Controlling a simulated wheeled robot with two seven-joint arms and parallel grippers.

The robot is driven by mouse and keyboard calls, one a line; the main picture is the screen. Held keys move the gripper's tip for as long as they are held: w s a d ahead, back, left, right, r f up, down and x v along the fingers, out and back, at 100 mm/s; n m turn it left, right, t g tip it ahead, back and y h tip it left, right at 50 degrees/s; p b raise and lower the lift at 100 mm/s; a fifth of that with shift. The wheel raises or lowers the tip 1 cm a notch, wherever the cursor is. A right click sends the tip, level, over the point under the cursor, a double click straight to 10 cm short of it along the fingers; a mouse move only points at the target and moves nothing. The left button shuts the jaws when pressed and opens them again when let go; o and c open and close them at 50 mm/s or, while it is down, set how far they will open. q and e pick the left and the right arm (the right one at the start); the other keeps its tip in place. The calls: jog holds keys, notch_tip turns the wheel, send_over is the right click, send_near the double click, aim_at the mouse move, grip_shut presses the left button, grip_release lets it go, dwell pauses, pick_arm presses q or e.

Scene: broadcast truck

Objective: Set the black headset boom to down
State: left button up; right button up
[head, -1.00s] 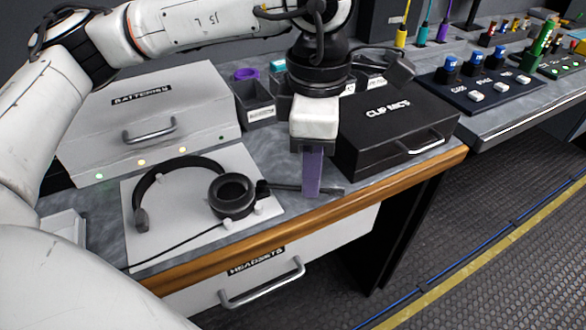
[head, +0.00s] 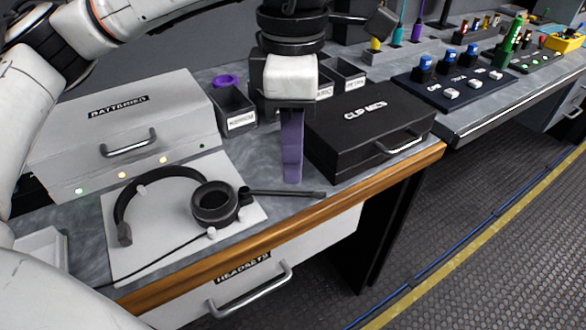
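The black headset lies on a white mat (head: 150,258) on the grey counter. Its headband (head: 150,175) curves at the left and its round ear cup (head: 215,204) faces up. The thin boom (head: 285,193) sticks out to the right from the ear cup, past the mat, toward the counter's front edge. My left gripper (head: 292,180) points down with its purple fingers just behind the boom in the picture. A small gap shows between fingertips and boom. The fingers are seen edge-on, so their opening is hidden. My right gripper is out of view.
A black CLIP MICS case (head: 365,130) stands close right of the gripper. A grey BATTERIES case (head: 125,125) and small dark bins (head: 233,108) stand behind. The wooden front edge (head: 240,240) runs below the boom, above the HEADSETS drawer (head: 250,280).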

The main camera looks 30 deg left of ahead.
pick_arm(q)
notch_tip(320, 180, up, 5)
jog(key=shift+r, duration=0.1)
jog(key=shift+p, duration=0.3)
